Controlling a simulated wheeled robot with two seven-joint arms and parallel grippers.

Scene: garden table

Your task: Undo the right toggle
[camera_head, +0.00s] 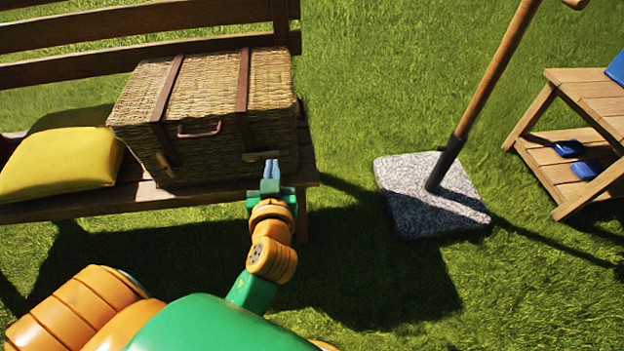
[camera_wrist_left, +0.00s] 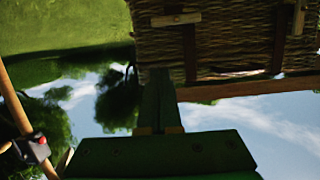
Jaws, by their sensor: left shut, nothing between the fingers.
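A wicker basket (camera_head: 215,95) with two brown leather straps stands closed on the wooden bench. The right toggle (camera_head: 258,155), a small pale bar at the lower end of the right strap, lies crosswise; it shows in the left wrist view (camera_wrist_left: 176,19). The left toggle (camera_head: 165,164) is turned more lengthwise along its strap. My left gripper (camera_head: 270,166) is just below and in front of the right toggle, its blue-grey fingers together and empty. In the left wrist view the fingers (camera_wrist_left: 160,80) point towards the basket, with a gap to the toggle. My right gripper is not in view.
The bench (camera_head: 90,207) has a yellow cushion (camera_head: 60,163) left of the basket. A stone parasol base (camera_head: 415,190) with a wooden pole stands on the grass to the right. A wooden side table (camera_head: 560,155) is at the far right.

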